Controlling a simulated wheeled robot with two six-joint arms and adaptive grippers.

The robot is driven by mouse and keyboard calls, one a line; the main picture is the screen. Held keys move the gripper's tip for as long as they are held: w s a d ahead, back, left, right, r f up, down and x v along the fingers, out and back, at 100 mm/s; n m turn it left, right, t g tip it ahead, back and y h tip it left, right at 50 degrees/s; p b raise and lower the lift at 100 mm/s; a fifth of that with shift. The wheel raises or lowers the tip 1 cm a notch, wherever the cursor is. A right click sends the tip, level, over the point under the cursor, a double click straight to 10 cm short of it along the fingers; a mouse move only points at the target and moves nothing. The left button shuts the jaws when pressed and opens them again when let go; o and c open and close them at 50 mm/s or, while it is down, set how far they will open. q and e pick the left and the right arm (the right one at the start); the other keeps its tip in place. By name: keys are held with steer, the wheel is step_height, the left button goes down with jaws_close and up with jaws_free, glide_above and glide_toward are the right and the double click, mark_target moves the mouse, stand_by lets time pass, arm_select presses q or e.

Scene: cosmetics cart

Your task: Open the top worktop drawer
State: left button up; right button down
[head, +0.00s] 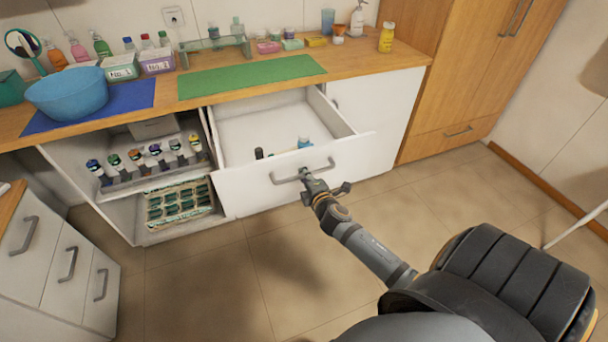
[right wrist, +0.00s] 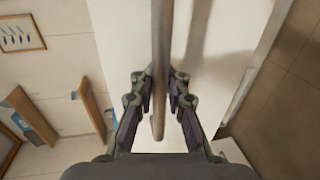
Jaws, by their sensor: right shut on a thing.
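The top worktop drawer (head: 262,170) is white and stands pulled out under the wooden worktop, with its inside showing. A small dark item and a blue-and-white item (head: 304,143) lie near its front. Its grey bar handle (head: 284,180) runs across the front panel. In the right wrist view the handle (right wrist: 158,75) passes between the two fingers of my right gripper (right wrist: 160,95). My left gripper is not in view.
An open shelf (head: 150,190) with several bottles and a green-filled tray is left of the drawer. A white drawer cabinet (head: 60,260) stands at the lower left. The worktop (head: 400,58) carries several bottles, boxes and a blue bowl (head: 68,93). Floor is free in front.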

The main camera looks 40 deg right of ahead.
steer(key=shift+r, duration=0.15)
steer(key=c, duration=1.3)
jaws_free()
steer(key=shift+c, duration=0.2)
steer(key=v, duration=1.2)
